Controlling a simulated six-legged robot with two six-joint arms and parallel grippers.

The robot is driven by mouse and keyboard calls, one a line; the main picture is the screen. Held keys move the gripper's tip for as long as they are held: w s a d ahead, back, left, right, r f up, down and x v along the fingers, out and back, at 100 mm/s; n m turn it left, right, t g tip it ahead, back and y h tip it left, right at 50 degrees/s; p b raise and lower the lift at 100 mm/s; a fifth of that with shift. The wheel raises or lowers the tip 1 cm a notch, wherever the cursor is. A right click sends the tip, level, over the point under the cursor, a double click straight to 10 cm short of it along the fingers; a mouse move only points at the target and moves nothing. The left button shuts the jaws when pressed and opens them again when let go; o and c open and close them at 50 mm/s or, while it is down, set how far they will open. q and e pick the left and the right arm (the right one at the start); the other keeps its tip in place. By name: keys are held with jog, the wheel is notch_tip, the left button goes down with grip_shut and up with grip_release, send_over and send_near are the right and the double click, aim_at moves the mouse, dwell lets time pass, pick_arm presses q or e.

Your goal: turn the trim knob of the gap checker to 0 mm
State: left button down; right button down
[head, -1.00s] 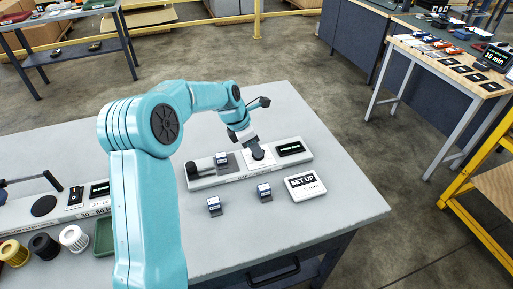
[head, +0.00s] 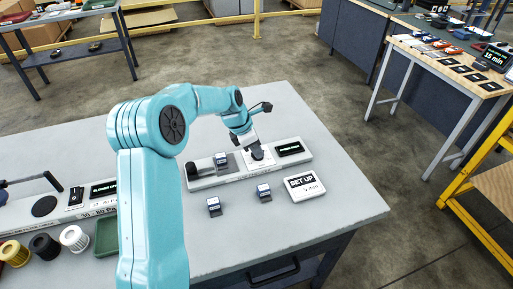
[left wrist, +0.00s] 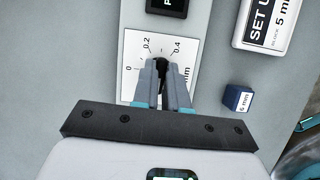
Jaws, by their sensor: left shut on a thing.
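The gap checker (head: 240,175) is a long pale base on the grey bench. It carries a black round part (head: 192,169) at its left, a blue-and-white block, a white dial plate and a dark display (head: 290,149). My left gripper (head: 256,151) is over the dial plate, shut on the trim knob. In the left wrist view the black trim knob (left wrist: 162,64) shows between the fingertips, mostly hidden by them. The dial plate (left wrist: 133,50) reads 0, 0.2 and 0.4. The knob's visible tip lies between 0.2 and 0.4. My right gripper is not in view.
A white SET UP card (head: 304,186) lies right of the checker's front. Two small blue blocks, one (head: 214,206) at left and one (head: 264,192) nearer the card, stand before it. Coloured rolls (head: 74,238) and a green tray (head: 106,238) are at left.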

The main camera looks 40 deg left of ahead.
pick_arm(q)
jog(key=m+p, duration=0.2)
jog(key=m, duration=0.1)
jog(key=m+g+h+p, duration=0.1)
jog(key=shift+w+a+r+p, duration=0.15)
jog(key=shift+r+p, duration=0.1)
jog(key=shift+p, duration=0.15)
jog(key=m+g+p, duration=0.1)
jog(key=m, duration=0.2)
jog(key=m+g+h+p, duration=0.1)
jog(key=m+p, duration=0.1)
jog(key=m, duration=0.1)
jog(key=shift+w, duration=0.1)
jog(key=m+g+p, duration=0.1)
jog(key=m, duration=0.2)
jog(key=shift+f+g, duration=0.1)
jog(key=shift+g, duration=0.2)
jog(key=shift+w+m+g+p, duration=0.15)
jog(key=shift+m+g+p, duration=0.4)
jog(key=shift+m, duration=1.55)
jog(key=shift+a, duration=0.1)
jog(key=c, duration=1.2)
grip_release()
jog(key=shift+o, duration=0.2)
